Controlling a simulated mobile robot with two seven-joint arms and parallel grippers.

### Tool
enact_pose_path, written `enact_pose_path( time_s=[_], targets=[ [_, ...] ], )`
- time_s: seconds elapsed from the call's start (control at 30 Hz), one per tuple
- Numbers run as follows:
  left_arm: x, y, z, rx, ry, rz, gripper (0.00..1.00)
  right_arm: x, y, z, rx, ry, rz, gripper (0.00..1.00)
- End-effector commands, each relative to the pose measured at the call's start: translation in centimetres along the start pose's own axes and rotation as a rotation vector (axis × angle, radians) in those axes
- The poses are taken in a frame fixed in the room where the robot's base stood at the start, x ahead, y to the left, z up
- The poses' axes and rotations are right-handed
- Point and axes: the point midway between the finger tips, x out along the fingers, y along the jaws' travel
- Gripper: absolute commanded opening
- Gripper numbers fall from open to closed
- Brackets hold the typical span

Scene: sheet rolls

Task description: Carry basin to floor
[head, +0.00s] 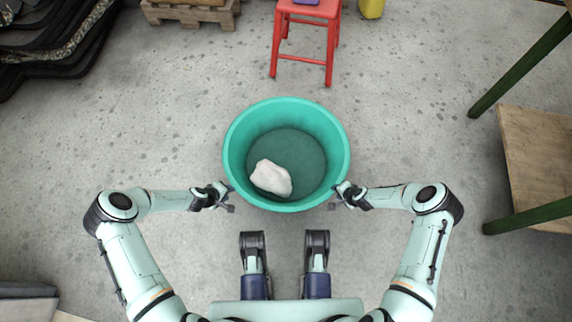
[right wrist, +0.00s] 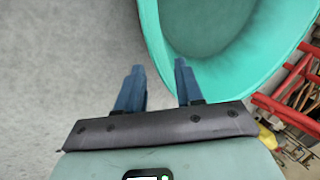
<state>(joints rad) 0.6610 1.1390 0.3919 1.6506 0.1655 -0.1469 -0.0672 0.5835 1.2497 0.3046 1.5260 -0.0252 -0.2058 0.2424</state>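The teal basin (head: 334,125) is round and upright in front of me in the head view, with concrete floor around it. I cannot tell for sure whether its base touches the floor. A whitish lump (head: 271,178) lies inside it. My left gripper (head: 229,198) is at the basin's lower left edge, its fingers apart. My right gripper (head: 336,196) is at the lower right edge. In the right wrist view its two blue fingers (right wrist: 157,85) are spread, and the basin wall (right wrist: 157,40) passes by the right-hand finger. Neither gripper is closed on the rim.
A red stool (head: 306,40) stands beyond the basin. A wooden table with green legs (head: 540,150) is at the right. A pallet (head: 190,12) and dark stacked sheets (head: 50,45) are at the back left. Concrete floor (head: 160,110) is clear on both sides of the basin.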

Motion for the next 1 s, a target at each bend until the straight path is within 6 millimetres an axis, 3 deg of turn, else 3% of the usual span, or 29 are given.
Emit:
enact_pose_path(
  time_s=[0.1,0.27,0.87,1.0],
  targets=[
    [0.0,0.0,0.0,0.0,0.0,0.0,0.36,-1.5,0.0,-0.1,0.001,0.001,0.0,0.36],
    [0.0,0.0,0.0,0.0,0.0,0.0,0.36,-2.4,0.0,0.0,0.0,0.0,0.0,0.36],
    [0.0,0.0,0.1,0.001,-0.001,0.0,0.36,-2.5,0.0,0.1,-0.001,-0.001,0.0,0.36],
    [-1.3,0.3,1.8,0.023,-0.026,-0.012,0.36,-4.0,-0.1,1.7,-0.025,-0.028,0.013,0.36]
  ],
)
